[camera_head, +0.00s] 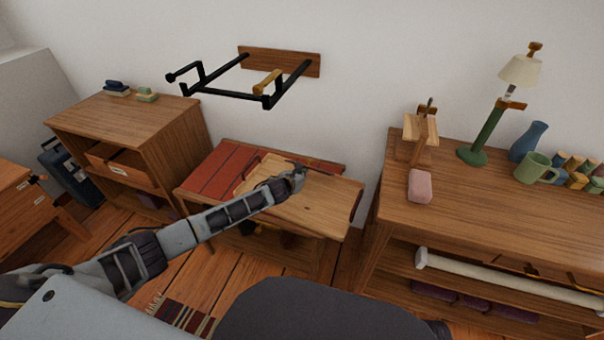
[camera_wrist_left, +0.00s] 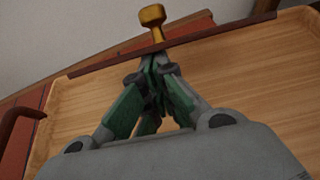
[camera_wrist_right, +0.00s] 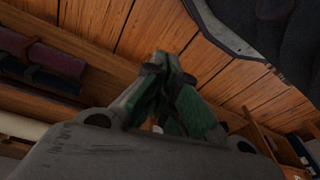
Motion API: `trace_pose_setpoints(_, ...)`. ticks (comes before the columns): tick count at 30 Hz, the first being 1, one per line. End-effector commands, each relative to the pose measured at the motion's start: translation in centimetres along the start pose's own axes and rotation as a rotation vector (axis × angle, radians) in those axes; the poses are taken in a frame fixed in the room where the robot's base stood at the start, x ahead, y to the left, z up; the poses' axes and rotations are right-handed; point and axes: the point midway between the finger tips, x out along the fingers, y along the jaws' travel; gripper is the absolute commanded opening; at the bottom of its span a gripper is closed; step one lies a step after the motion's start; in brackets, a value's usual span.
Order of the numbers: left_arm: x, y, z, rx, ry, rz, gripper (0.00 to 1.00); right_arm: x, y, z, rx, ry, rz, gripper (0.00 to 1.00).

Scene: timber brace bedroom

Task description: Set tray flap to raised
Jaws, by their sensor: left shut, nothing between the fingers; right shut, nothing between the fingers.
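A light wooden tray (camera_head: 318,210) with dark red handles lies on the low wooden table in the head view. It fills much of the left wrist view (camera_wrist_left: 250,90). A thin dark red strip (camera_wrist_left: 225,33), which looks like the tray flap, crosses the tray's far side, with a brass knob (camera_wrist_left: 152,18) beyond it. I cannot tell the flap's angle. My left gripper (camera_head: 300,176) is shut and empty over the tray; its fingertips (camera_wrist_left: 155,62) are at the strip's near side, contact unclear. My right gripper (camera_wrist_right: 168,68) is shut and empty above the floor, outside the head view.
A red panel (camera_head: 217,172) covers the table's left part. A black wall rack (camera_head: 225,93) juts out above. A long bench (camera_head: 480,200) at right holds a lamp (camera_head: 490,130), a green mug (camera_head: 535,168) and a pink block (camera_head: 420,187). A cabinet (camera_head: 135,120) stands left.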

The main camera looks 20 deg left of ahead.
Motion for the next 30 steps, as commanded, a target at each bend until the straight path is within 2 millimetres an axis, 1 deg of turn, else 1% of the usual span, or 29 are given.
trace_pose_setpoints(1, -0.1, 0.0, 0.3, 0.000, -0.001, 0.000, 0.00, 0.1, 0.1, 0.1, 0.001, -0.008, 0.002, 0.00)
trace_pose_setpoints(11, -0.1, 0.0, 0.7, 0.001, 0.000, 0.000, 0.00, 1.6, 0.4, 1.2, 0.002, -0.044, 0.010, 0.00)
trace_pose_setpoints(18, -0.1, 0.0, 1.1, 0.000, -0.001, -0.001, 0.00, 4.3, 1.1, 1.8, 0.005, -0.038, 0.021, 0.00)
trace_pose_setpoints(30, -0.1, 0.0, 1.8, 0.001, -0.001, 0.000, 0.00, 8.3, 2.2, 3.0, 0.009, -0.020, 0.039, 0.00)
